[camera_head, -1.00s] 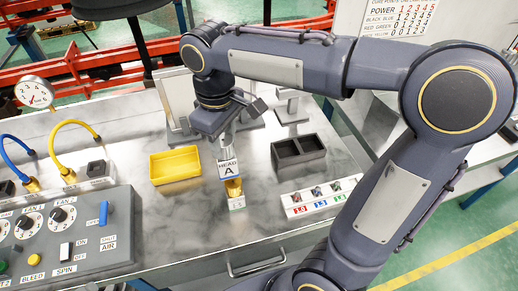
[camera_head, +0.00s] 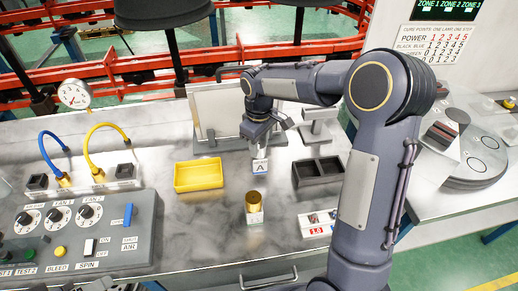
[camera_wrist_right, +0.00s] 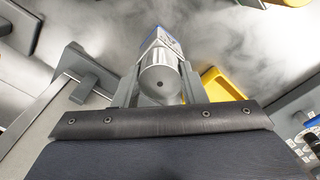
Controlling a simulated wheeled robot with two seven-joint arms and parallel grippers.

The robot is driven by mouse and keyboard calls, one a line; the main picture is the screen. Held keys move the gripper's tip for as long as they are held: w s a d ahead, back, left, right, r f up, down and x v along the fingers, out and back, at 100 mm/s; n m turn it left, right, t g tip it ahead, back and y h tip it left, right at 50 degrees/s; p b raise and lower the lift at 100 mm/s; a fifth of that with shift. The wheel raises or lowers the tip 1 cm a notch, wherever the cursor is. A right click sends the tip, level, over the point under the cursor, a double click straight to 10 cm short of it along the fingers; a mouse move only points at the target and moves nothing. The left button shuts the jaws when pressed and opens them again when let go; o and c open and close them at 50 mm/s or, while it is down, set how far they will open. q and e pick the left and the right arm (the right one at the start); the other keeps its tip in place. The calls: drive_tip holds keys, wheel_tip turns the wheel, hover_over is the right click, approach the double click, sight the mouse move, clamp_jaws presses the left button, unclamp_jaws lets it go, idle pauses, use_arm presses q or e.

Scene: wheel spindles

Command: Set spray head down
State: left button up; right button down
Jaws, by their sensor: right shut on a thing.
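My right gripper (camera_head: 258,140) is shut on the spray head (camera_head: 260,166), a silver piece with a white tag reading A. The right wrist view shows the spray head's silver round end (camera_wrist_right: 160,82) between the two fingers. The gripper holds it over the metal bench, behind a brass cup (camera_head: 255,201) and apart from it. Whether the spray head touches the bench cannot be told. My left gripper is not in view.
A yellow tray (camera_head: 199,188) lies left of the spray head. A dark two-compartment box (camera_head: 295,173) lies to the right. A grey panel (camera_head: 219,148) stands behind, with a grey stand (camera_head: 318,130) beside it. A control box (camera_head: 140,228) fills the front left.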

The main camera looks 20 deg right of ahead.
sight(259, 160)
drive_tip(key=shift+f, duration=1.35)
drive_tip(key=shift+f, duration=0.2)
drive_tip(key=c, duration=0.9)
unclamp_jaws()
drive_tip(key=shift+a, duration=0.1)
